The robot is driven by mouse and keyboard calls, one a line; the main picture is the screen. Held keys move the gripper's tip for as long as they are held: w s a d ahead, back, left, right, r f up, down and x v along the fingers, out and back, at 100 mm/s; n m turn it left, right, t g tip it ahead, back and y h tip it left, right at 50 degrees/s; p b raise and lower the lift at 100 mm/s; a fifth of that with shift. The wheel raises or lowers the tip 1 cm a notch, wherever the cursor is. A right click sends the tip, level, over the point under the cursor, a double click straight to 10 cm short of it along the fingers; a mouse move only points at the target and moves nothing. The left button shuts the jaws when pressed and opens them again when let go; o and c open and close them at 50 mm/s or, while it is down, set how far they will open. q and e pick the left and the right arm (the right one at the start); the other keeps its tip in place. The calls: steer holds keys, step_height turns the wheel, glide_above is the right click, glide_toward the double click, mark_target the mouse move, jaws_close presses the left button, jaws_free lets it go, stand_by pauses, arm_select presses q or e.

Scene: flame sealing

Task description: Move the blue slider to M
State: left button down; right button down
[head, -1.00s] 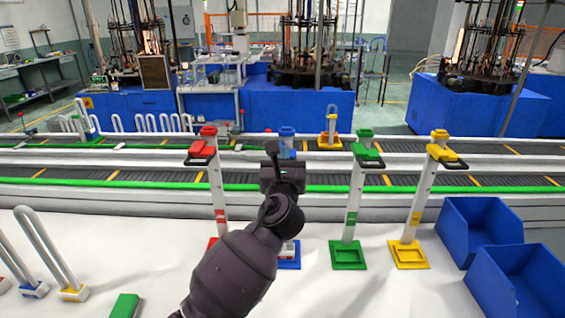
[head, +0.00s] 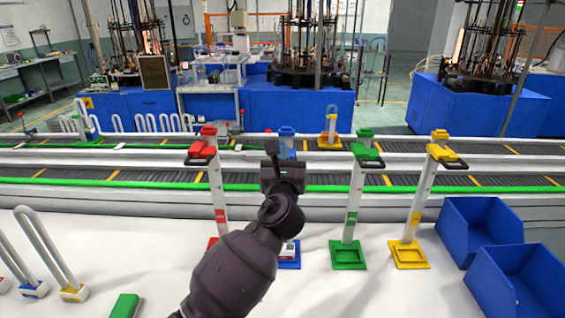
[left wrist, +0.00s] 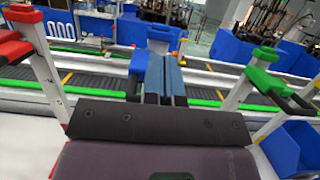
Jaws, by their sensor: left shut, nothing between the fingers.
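The blue post's top (head: 287,132) shows just above my left gripper in the head view; the arm hides most of the post. Its blue base (head: 289,258) shows in part behind the arm. In the left wrist view the blue slider (left wrist: 140,62) is straight ahead, close to the fingertips. My left gripper (head: 271,150) is shut with nothing between its fingers; in the left wrist view the fingers (left wrist: 164,75) are together beside the slider. I cannot tell whether they touch it. The M mark is not visible. My right gripper is not in view.
A red-topped post (head: 217,190) stands left of the arm. A green post (head: 353,200) and a yellow post (head: 424,200) stand to the right. Blue bins (head: 480,232) are at the far right. A green block (head: 125,305) lies at the front. A conveyor runs behind.

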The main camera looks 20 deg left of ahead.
arm_select(q)
steer(key=shift+f, duration=0.15)
stand_by(0.3)
steer(key=shift+f+b, duration=0.55)
steer(key=shift+f, duration=0.3)
steer(key=shift+f+b, duration=0.45)
steer(key=shift+f, duration=0.4)
step_height(320, 180, down, 5)
steer(key=b, duration=0.2)
steer(key=shift+r+b, duration=0.1)
steer(key=shift+b, duration=0.25)
steer(key=shift+r, duration=0.2)
